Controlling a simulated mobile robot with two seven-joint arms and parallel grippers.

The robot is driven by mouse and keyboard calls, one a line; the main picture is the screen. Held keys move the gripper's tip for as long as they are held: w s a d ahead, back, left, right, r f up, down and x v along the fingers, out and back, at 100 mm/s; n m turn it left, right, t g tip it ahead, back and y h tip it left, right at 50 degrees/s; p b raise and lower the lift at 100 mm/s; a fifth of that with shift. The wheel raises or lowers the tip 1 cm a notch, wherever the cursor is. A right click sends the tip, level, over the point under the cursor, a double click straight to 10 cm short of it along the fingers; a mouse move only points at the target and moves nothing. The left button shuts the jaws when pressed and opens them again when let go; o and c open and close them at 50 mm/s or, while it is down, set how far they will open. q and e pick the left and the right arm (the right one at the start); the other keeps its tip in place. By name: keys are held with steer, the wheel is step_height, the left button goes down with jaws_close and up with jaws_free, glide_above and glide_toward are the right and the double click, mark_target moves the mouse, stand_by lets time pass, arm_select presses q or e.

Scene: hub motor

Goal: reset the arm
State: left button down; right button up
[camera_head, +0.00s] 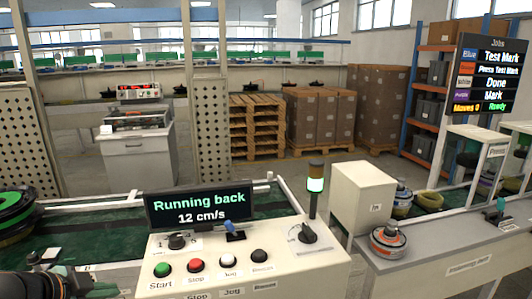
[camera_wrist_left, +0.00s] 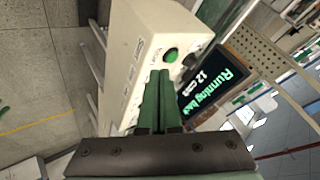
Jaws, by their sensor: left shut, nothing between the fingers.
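My left gripper (camera_head: 88,285) shows at the lower left edge of the head view, left of the white control box (camera_head: 240,277) and low, in front of the green conveyor belt. In the left wrist view its two dark green fingers (camera_wrist_left: 160,82) lie together, shut with nothing between them. There the fingertips point at the control box (camera_wrist_left: 135,45) near its green Start button (camera_wrist_left: 171,54); I cannot tell the exact gap. My right gripper is not in view.
The control box carries several buttons, a blue lever (camera_head: 233,230) and a screen (camera_head: 199,206) reading "Running back 12 cm/s". A signal tower (camera_head: 315,185) glows green. A black-and-green wheel (camera_head: 15,212) sits at the left. A grey bench (camera_head: 440,260) stands at right.

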arm_select(q)
steer(key=s+a+f+n, duration=0.3)
steer(key=a+f, duration=0.3)
steer(key=f, duration=0.5)
steer(key=s+d+f+n+p, duration=0.1)
steer(key=s+d+f+n, duration=0.15)
steer(key=s+f, duration=0.55)
steer(key=s+d+f+n, duration=0.2)
steer(key=s+d+f, duration=0.1)
steer(key=d+f, duration=0.3)
steer(key=s+d+f+n, duration=0.1)
steer(key=s+d+f, duration=0.3)
steer(key=d, duration=0.7)
steer(key=shift+f+n+h+p, duration=0.3)
steer(key=shift+f+n, duration=0.05)
steer(key=shift+f, duration=0.55)
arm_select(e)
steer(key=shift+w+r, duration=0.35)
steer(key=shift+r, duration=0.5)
